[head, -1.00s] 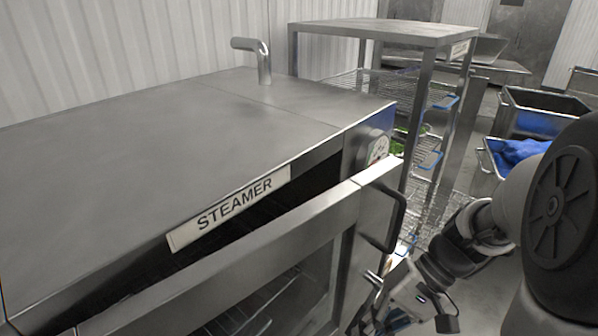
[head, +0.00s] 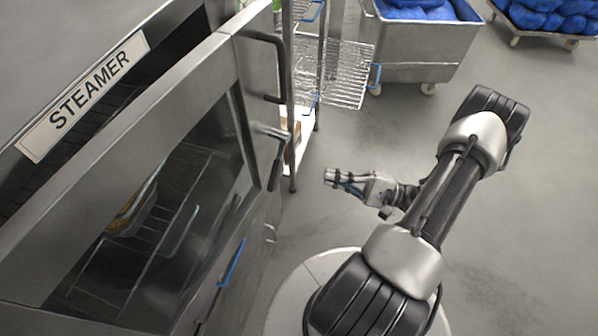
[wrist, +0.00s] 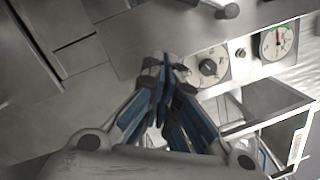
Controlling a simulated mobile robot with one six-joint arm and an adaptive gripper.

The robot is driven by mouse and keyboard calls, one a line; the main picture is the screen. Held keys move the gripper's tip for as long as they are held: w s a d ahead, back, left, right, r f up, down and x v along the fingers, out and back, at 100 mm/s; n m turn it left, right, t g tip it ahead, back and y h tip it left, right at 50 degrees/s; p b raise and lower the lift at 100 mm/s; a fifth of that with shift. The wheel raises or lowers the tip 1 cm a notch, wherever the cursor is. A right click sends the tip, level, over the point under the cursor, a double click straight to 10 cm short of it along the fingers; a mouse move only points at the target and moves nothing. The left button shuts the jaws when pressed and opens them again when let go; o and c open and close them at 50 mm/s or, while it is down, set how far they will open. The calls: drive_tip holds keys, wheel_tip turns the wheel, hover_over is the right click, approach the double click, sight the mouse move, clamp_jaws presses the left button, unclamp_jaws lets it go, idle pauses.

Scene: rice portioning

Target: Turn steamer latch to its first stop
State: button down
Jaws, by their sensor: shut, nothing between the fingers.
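A wire rack (head: 340,75) stands behind the steamer's right side. A steel bin (head: 425,45) with blue contents is at the back. Behind the door glass are wire shelves (head: 165,225) with something yellowish on them. Open floor (head: 540,190) lies to the right.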

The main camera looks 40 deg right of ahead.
sight(275, 175)
drive_tip(key=w+a+r, duration=0.1)
drive_tip(key=w+a, duration=0.1)
drive_tip(key=a, duration=0.2)
drive_tip(key=w+a+r+b, duration=0.1)
drive_tip(key=w+a+r, duration=0.1)
drive_tip(key=a, duration=0.3)
drive_tip(key=shift+w+a+r, duration=0.25)
drive_tip(key=shift+w, duration=0.6)
drive_tip(key=a+m, duration=0.1)
drive_tip(key=s+m, duration=0.1)
drive_tip(key=shift+s+a+r+m+t, duration=0.1)
drive_tip(key=shift+a+r+m+t, duration=0.2)
drive_tip(key=shift+a+t, duration=0.1)
drive_tip(key=shift+f, duration=0.1)
